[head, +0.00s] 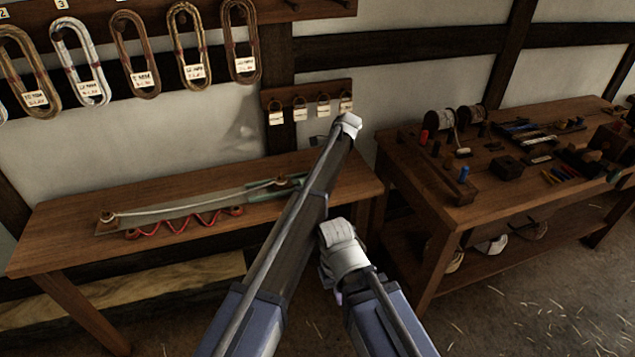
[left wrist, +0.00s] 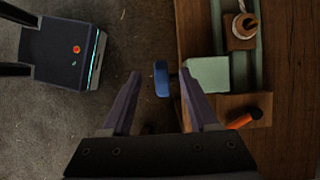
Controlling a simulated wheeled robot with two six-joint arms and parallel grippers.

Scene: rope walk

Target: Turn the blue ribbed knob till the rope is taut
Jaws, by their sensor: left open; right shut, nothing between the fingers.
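The blue knob (left wrist: 161,78) shows in the left wrist view at the end of the green block (left wrist: 208,75), over the bench edge. My left gripper (left wrist: 160,73) is open, with one finger on each side of the knob and gaps visible. In the head view, my own arm hides the knob and this gripper. The pale rope (head: 190,202) runs along the bench board to a post (left wrist: 242,25) on a green rail. It bows slightly; I cannot tell how taut it is. My right gripper (head: 338,297) is shut and empty, low in front of the bench.
A red zigzag cord (head: 185,222) lies in front of the rope on the wooden bench (head: 60,240). An orange handle (left wrist: 243,121) sits near the knob. A second table (head: 410,150) with tools stands at right. Rope coils hang on the wall.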

